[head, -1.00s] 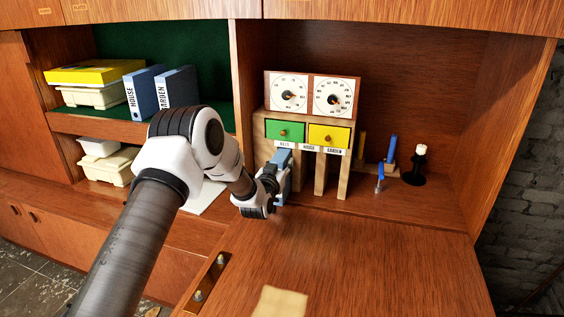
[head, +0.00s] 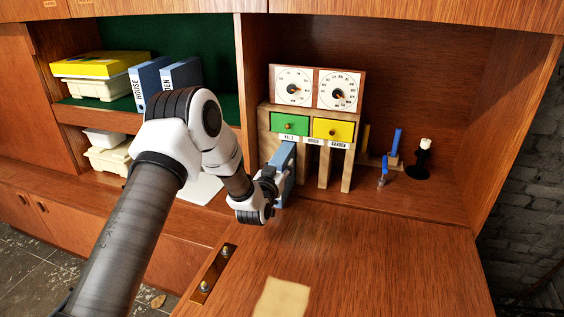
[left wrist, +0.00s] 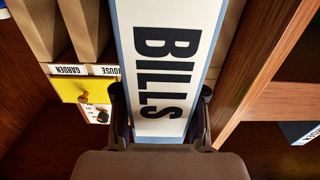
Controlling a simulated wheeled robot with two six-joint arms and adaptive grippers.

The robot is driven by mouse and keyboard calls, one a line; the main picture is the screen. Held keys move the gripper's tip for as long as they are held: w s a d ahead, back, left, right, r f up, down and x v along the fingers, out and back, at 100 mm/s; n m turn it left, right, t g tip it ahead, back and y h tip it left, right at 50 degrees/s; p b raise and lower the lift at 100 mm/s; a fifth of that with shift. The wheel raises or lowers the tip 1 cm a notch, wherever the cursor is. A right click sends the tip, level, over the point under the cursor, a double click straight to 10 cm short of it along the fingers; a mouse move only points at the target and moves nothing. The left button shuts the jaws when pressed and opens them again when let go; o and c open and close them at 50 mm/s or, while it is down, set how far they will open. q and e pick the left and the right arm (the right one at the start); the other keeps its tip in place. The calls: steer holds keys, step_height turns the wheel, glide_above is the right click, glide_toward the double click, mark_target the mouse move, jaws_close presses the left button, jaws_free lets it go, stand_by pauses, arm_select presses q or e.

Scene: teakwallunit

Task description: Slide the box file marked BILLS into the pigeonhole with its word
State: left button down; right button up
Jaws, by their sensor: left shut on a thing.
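The blue box file marked BILLS (head: 285,167) is upright in the mouth of the leftmost pigeonhole, under the label BILLS (head: 288,136). How deep it sits is hidden by my arm. In the left wrist view its white spine (left wrist: 168,60) reads BILLS. My left gripper (left wrist: 160,115) is shut on the file's near end, one finger on each side. In the head view the left gripper (head: 268,195) is just in front of the pigeonhole unit (head: 325,165). The HOUSE and GARDEN pigeonholes beside it look empty. My right gripper is not in view.
The HOUSE file (head: 147,82) and GARDEN file (head: 182,72) stand on the left shelf beside a yellow box (head: 100,64). A green drawer (head: 289,124) and yellow drawer (head: 333,130) are above the pigeonholes. A candlestick (head: 419,162) stands right. The flap (head: 350,250) is mostly clear.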

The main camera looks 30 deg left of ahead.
arm_select(q)
steer(key=p+v, duration=0.1)
steer(key=v, duration=0.5)
steer(key=shift+s+p, duration=0.3)
stand_by(0.6)
steer(key=shift+d, duration=0.1)
stand_by(0.3)
stand_by(1.2)
